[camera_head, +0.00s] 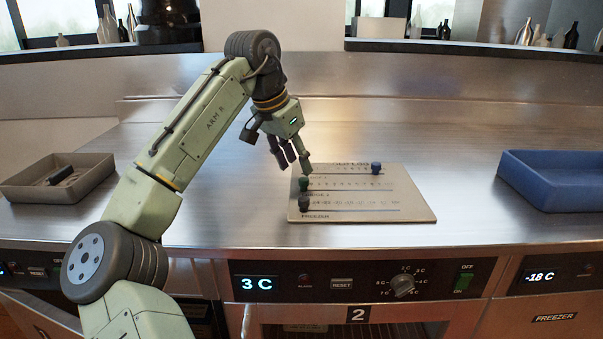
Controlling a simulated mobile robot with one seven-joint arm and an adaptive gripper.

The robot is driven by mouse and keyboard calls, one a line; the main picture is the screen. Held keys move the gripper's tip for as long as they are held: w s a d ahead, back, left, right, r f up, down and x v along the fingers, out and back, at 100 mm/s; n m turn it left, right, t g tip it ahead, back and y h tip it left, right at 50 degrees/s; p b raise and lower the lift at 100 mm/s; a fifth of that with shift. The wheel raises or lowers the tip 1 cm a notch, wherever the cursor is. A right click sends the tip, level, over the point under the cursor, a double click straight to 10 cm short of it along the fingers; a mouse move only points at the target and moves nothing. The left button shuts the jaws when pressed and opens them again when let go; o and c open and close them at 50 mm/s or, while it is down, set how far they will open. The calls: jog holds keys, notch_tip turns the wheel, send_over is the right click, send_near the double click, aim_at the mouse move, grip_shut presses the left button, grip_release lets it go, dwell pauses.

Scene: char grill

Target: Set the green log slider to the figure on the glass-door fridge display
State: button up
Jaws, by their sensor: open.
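The log board (418,208) is a beige plate lying on the steel counter, with several printed scales. The green slider (303,184) stands at the left end of the middle scale. A blue slider (376,168) sits toward the right of the top scale, and a dark grey slider (304,203) at the left end of the bottom one, marked FREEZER. My gripper (296,167) is open and empty, just above the board's upper left, close to the green slider; contact cannot be told. The glass-door fridge (352,331), marked 2, has a display (256,283) reading 3 C.
A grey-brown tray (95,178) with a dark block (60,175) is at the left. A blue tray (560,196) is at the right. A freezer display (541,276) reads -18 C. A knob (402,286) is on the fridge panel. The counter around the board is clear.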

aim_at(303, 179)
jog(key=shift+x, duration=2.2)
grip_shut()
